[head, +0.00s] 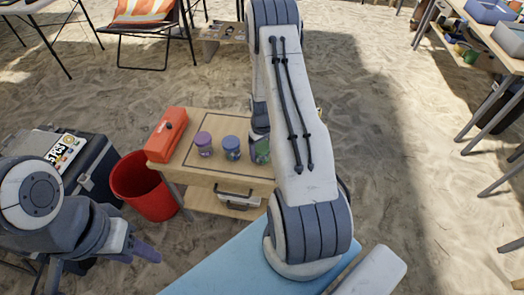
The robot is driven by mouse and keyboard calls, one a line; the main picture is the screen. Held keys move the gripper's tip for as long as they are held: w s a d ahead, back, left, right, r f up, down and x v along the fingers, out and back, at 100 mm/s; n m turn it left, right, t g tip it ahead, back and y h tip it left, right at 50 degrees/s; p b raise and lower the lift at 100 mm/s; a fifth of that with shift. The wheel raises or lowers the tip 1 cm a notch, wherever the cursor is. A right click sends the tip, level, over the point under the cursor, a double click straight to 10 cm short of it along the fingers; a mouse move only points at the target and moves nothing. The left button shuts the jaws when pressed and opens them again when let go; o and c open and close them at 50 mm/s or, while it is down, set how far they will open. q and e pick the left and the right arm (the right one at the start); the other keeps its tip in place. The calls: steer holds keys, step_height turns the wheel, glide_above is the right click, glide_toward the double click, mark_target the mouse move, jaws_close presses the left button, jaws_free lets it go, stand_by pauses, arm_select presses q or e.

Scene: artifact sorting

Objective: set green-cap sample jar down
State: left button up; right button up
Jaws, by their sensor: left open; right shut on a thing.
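The green-cap sample jar (262,153) shows partly at the left edge of my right arm, over the right part of the small wooden table (190,161). My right gripper (259,127) is at the top of this jar, shut on it and mostly hidden behind my arm. I cannot tell whether the jar's base touches the tabletop. A purple-cap jar (203,144) and a blue-cap jar (231,148) stand upright to its left, inside a dark outline on the tabletop. My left gripper (146,251) is low at the left, open and away from the table.
An orange-red box (167,133) lies on the table's left end. A red bucket (143,187) and a dark case (88,158) stand left of the table. A light blue surface (225,268) is in front. Another table (500,45) stands far right.

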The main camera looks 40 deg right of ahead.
steer(key=shift+f, duration=0.15)
steer(key=o, duration=1.4)
steer(key=shift+o, duration=0.2)
